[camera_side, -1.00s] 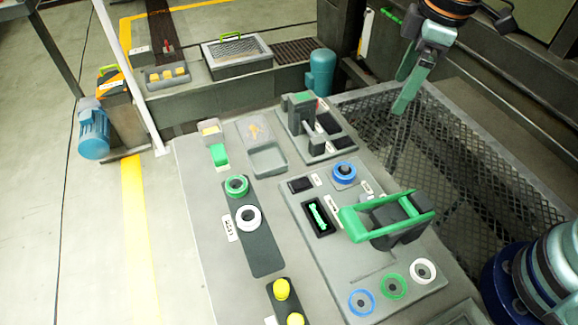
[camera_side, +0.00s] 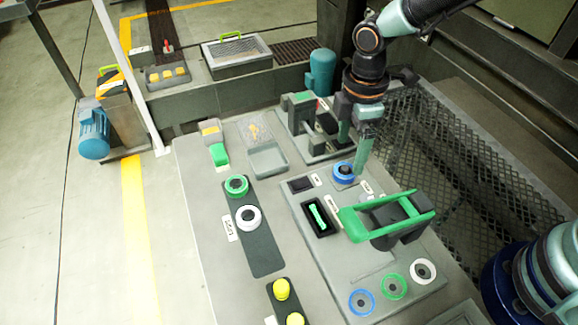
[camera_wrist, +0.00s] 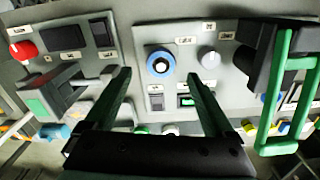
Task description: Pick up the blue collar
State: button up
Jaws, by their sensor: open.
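The blue collar (camera_side: 344,174) is a ring with a dark centre, on the grey panel near its far end. In the wrist view the blue collar (camera_wrist: 160,55) shows beyond the fingertips, roughly centred between them. My gripper (camera_side: 352,156) points down close to the collar, its jaws apart and empty. One finger is just right of the collar and the other behind it. I cannot tell whether a finger touches it. The open fingers also show in the wrist view (camera_wrist: 160,78).
A green handle frame (camera_side: 390,214) stands right of the collar. A grey-green fixture (camera_side: 305,115) stands behind it. Flat blue (camera_side: 361,302), green (camera_side: 394,286) and white (camera_side: 423,271) rings lie at the panel's near end. Green (camera_side: 237,186) and white (camera_side: 248,217) collars sit left on a dark strip.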

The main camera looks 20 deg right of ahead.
aim_at(345, 168)
jog(key=shift+a+f, duration=0.2)
jog(key=shift+f, duration=2.45)
grip_shut()
jog(key=shift+r, duration=0.15)
